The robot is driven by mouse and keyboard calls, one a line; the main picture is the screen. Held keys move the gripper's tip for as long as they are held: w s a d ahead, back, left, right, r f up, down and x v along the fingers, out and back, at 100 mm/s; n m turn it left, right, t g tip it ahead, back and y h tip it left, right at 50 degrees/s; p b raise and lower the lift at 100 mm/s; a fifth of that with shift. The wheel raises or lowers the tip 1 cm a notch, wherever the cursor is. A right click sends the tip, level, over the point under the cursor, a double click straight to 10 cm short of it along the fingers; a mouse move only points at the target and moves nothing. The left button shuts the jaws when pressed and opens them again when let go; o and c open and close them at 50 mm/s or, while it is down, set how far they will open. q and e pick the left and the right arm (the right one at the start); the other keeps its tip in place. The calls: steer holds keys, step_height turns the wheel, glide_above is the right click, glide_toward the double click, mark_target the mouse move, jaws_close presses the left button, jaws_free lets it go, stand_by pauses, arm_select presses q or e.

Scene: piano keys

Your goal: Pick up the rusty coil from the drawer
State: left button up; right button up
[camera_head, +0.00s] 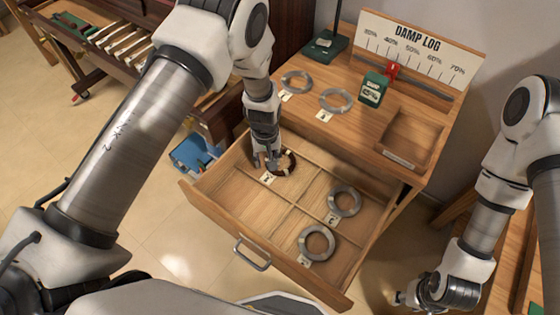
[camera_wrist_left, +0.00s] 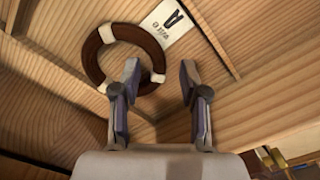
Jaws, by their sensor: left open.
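The rusty coil (camera_head: 289,163) is a dark brown ring with pale bands, lying in the far-left compartment of the open wooden drawer (camera_head: 221,208). It also shows in the left wrist view (camera_wrist_left: 92,58), beside a white paper tag marked A (camera_wrist_left: 168,22). My left gripper (camera_head: 266,164) points down at the coil's left side, partly covering it. In the left wrist view its open fingers (camera_wrist_left: 159,75) straddle the ring's band, one tip over the ring's opening and one outside. Contact cannot be told. My right gripper (camera_head: 402,298) is low at the right, away from the drawer; its fingers are too small to read.
Two grey coils (camera_head: 344,201) (camera_head: 317,242) lie in other drawer compartments. Two more (camera_head: 296,82) (camera_head: 336,101) lie on the cabinet top, near a green box (camera_head: 373,89) and an empty wooden tray (camera_head: 411,139). Drawer walls and dividers surround the left gripper.

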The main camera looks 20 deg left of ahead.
arm_select(q)
steer(key=shift+f, duration=0.55)
jaws_close()
